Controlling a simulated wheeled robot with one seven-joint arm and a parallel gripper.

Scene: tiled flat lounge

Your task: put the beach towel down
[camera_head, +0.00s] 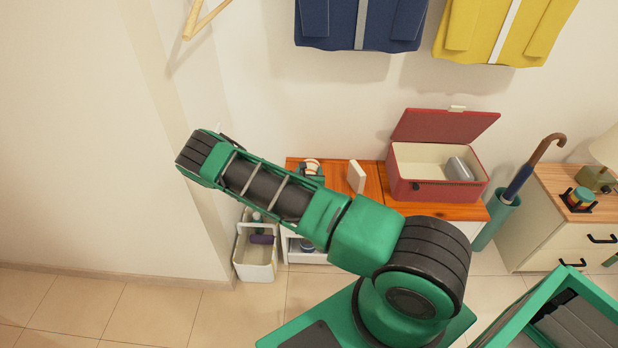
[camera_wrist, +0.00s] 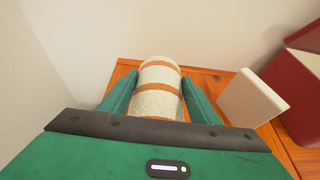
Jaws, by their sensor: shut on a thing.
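The beach towel (camera_wrist: 158,98) is a rolled, cream bundle with orange-brown stripes. In the wrist view it lies between the two green fingers of my gripper (camera_wrist: 159,90), which is shut on it. The wooden cabinet top (camera_wrist: 128,69) shows below and behind it; I cannot tell whether the towel touches the wood. In the head view my arm covers most of the gripper, and a small striped part of the towel (camera_head: 312,165) shows over the left end of the cabinet top (camera_head: 374,183).
A cream block (camera_head: 356,176) stands right of the towel. Beyond it is an open red box (camera_head: 430,190) holding a grey object. A white bin (camera_head: 256,262) stands on the floor at the cabinet's left. An umbrella stand (camera_head: 496,219) is at the right. The wall is close behind.

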